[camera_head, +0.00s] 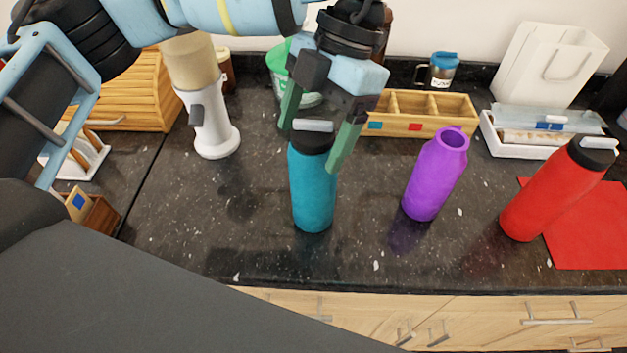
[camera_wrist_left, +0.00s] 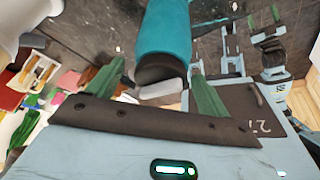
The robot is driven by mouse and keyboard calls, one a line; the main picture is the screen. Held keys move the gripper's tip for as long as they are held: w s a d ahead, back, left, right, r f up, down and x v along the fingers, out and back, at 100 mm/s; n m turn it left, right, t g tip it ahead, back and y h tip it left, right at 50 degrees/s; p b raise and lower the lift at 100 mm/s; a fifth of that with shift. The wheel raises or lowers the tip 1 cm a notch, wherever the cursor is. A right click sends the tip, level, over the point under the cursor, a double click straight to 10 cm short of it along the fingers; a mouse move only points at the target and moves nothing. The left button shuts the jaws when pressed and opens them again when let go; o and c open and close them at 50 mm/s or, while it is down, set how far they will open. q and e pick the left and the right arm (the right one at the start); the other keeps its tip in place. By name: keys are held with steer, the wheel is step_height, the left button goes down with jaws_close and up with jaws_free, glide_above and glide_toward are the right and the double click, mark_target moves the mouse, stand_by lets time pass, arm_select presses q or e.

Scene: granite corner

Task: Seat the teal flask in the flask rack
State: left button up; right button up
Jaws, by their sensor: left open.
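The teal flask (camera_head: 313,190) stands upright on the dark granite counter, with a black cap and grey handle. My left gripper (camera_head: 311,146) is open above it, its green fingers on either side of the cap. In the left wrist view the flask (camera_wrist_left: 180,28) has its cap between the spread fingers (camera_wrist_left: 152,84), with visible gaps. A wooden box with open compartments (camera_head: 420,128), with blue and red tags, stands behind to the right; it looks like the flask rack. What seems to be my right gripper (camera_wrist_left: 266,28) shows small in the wrist view.
A purple flask (camera_head: 436,175) stands to the right. A red flask (camera_head: 556,190) stands farther right beside a red mat (camera_head: 595,235). A white-and-tan appliance (camera_head: 207,100) stands left. A white tray (camera_head: 520,143) is at the back right. Counter in front of the wooden box is partly clear.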

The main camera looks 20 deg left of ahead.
arm_select(q)
steer(key=shift+c, duration=0.5)
steer(key=c, duration=1.6)
steer(key=shift+r, duration=0.1)
